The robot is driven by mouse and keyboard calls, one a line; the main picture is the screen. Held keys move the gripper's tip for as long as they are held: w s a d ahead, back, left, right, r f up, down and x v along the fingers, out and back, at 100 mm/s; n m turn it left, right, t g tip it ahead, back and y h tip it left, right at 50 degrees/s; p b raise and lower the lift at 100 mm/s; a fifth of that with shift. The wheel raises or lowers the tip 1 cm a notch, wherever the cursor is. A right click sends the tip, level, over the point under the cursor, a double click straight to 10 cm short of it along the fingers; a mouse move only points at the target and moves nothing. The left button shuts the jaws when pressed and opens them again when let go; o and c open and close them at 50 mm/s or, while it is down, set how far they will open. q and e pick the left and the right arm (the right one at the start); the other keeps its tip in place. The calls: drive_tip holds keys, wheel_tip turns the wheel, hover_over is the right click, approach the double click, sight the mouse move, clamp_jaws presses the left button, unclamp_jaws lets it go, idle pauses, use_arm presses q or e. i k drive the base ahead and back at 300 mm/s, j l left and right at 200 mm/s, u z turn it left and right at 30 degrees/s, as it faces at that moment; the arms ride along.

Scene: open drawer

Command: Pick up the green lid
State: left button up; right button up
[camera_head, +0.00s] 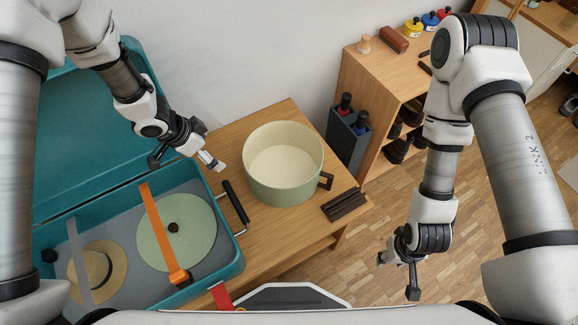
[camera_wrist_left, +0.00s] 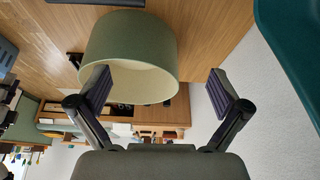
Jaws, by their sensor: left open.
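The round, pale green lid (camera_head: 200,238) lies in the open teal suitcase (camera_head: 235,268), seen in the head view. It has a dark knob, and an orange strap (camera_head: 158,220) crosses over it. My left gripper (camera_head: 186,162) is open and empty, above the suitcase's back right corner, between the lid and the pot. In the left wrist view its two fingers are spread wide (camera_wrist_left: 163,92), with the lid out of view. My right gripper (camera_head: 397,274) hangs at the right above the floor, fingers apart and empty.
A pale green pot (camera_head: 285,188) stands on the wooden table (camera_head: 275,240); it also shows in the left wrist view (camera_wrist_left: 130,45). A straw hat (camera_head: 112,262) under a grey strap lies left of the lid. Dark bars (camera_head: 344,204) lie right of the pot. The suitcase's raised cover stands behind.

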sight(190, 225)
drive_tip(key=k+j+z, duration=0.2)
drive_tip(key=j, duration=0.2)
drive_tip(key=k+j+z, duration=0.45)
drive_tip(key=j, duration=0.25)
